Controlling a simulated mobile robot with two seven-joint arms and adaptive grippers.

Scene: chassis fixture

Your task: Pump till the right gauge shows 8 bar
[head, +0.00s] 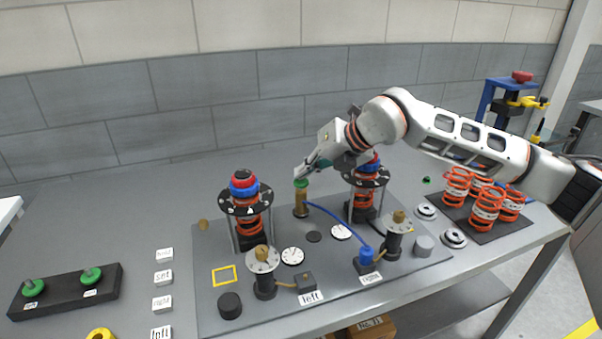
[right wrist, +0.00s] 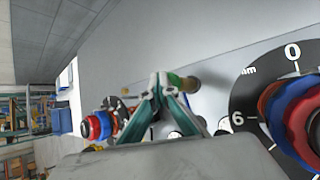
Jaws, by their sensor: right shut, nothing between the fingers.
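The pump (head: 301,206) is a brass cylinder with a green knob (head: 301,183) on top, standing upright on the grey plate. My right gripper (head: 304,173) is shut with its fingertips at or just above the knob; I cannot tell whether they touch. In the right wrist view the shut fingertips (right wrist: 158,78) show next to the green knob (right wrist: 174,79). A blue hose (head: 345,223) runs from the pump to a blue connector (head: 366,255) by the "right" label (head: 370,279). The right white gauge (head: 341,232) is too small to read. My left gripper is out of view.
A left gauge (head: 292,256) lies nearby. Two spring struts with black dials stand left (head: 246,207) and right (head: 364,192) of the pump. Loose orange springs (head: 484,204) sit at the right. Small label blocks (head: 163,276) and a black bar (head: 65,291) lie left.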

